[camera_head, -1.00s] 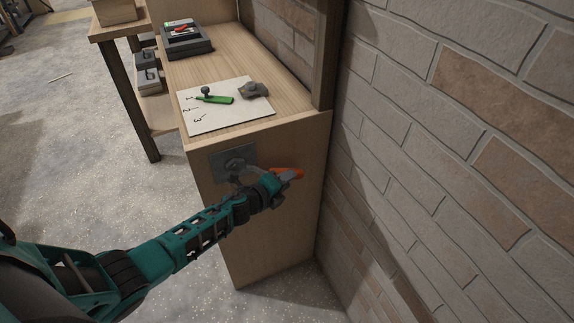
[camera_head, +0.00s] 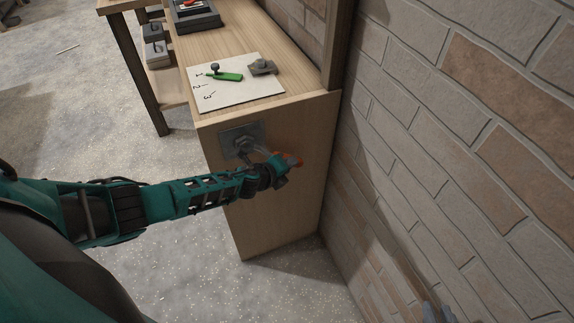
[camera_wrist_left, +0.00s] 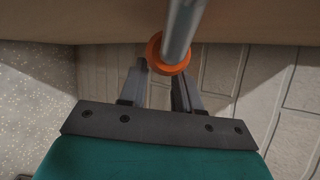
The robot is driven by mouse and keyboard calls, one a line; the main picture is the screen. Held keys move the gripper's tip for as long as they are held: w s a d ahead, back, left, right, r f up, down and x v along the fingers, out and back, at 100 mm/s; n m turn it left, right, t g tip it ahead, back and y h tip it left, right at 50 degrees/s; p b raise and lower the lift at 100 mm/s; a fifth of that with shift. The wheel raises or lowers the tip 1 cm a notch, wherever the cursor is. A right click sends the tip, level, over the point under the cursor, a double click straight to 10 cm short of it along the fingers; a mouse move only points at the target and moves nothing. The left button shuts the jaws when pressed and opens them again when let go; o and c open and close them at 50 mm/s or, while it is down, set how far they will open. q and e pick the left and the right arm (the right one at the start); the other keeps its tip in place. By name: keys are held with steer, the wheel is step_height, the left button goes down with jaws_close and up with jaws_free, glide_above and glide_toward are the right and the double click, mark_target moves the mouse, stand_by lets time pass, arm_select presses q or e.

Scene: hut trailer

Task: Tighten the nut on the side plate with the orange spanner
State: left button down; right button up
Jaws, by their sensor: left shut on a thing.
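The orange spanner (camera_head: 294,160) has a grey metal shank that runs from its orange end left to the side plate. The grey square side plate (camera_head: 239,141) is fixed to the bench's wooden end panel. The nut (camera_head: 243,147) is small and dark at the plate's middle; I cannot tell how fully the spanner's head sits around it. My left gripper (camera_head: 281,168) is shut on the spanner near its orange end. In the left wrist view, the shank and an orange ring (camera_wrist_left: 156,54) show at the fingers (camera_wrist_left: 160,85). A grey piece of my right gripper (camera_head: 437,313) shows at the bottom edge.
On the bench top (camera_head: 222,40) lies a white sheet (camera_head: 228,95) marked with numbers, bearing a green tool (camera_head: 228,77) and a grey metal part (camera_head: 263,67). A dark tray (camera_head: 196,20) stands behind. The brick wall (camera_head: 470,130) is close on the right.

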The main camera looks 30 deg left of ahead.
arm_select(q)
steer(key=shift+w+d+r, duration=0.1)
steer(key=shift+w, duration=0.05)
steer(key=shift+w+d+r+t+b, duration=0.15)
steer(key=shift+r+t+b, duration=0.2)
steer(key=shift+b, duration=0.45)
steer(key=shift+h, duration=0.3)
steer(key=s+d+p, duration=0.1)
steer(key=s+d, duration=0.4)
steer(key=d, duration=0.1)
steer(key=shift+s+d+f, duration=0.15)
steer(key=shift+s, duration=0.2)
